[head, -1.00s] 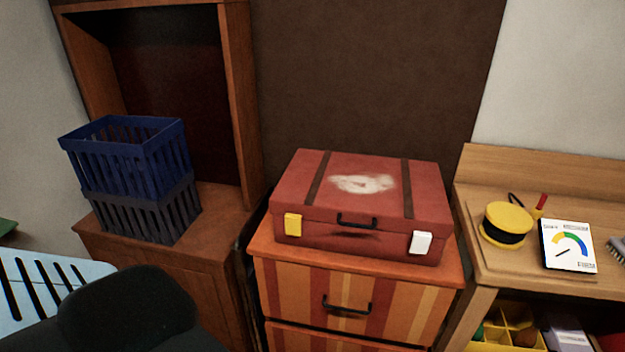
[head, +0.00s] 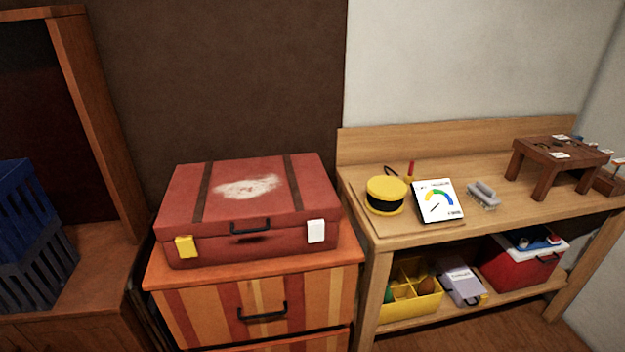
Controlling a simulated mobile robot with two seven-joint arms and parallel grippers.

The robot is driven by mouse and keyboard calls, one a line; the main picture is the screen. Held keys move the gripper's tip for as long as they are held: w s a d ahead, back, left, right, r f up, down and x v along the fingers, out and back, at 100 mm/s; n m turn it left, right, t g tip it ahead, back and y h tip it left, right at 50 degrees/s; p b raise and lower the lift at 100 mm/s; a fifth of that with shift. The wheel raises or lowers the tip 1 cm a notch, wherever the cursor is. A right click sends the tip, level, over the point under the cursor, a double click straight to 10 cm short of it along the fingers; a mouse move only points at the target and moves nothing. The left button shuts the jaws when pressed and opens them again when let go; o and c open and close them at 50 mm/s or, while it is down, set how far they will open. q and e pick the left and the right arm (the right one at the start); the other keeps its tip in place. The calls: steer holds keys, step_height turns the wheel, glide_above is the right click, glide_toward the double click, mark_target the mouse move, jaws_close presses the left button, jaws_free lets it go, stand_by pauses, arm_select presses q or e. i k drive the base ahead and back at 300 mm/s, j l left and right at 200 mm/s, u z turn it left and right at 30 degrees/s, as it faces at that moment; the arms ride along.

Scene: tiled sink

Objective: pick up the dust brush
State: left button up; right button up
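A small grey brush (head: 483,194) with bristles along its lower edge lies on the wooden workbench (head: 395,235). It is to the right of a white card with a coloured gauge, and left of a small dark wooden stand. It looks like the dust brush. Neither of my grippers is in the head view.
On the bench are a yellow and black round tin (head: 387,194), the gauge card (head: 438,201) and the wooden stand (head: 560,152). Below sit a yellow divided box (head: 412,305) and a red cooler (head: 520,270). A red suitcase (head: 247,210) tops a striped drawer cabinet (head: 200,312).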

mark_target(483, 194)
steer(key=i+l+u, duration=0.2)
steer(key=l+u, duration=0.25)
steer(key=l, duration=1.05)
steer(key=l+u, duration=0.45)
steer(key=l, duration=1.05)
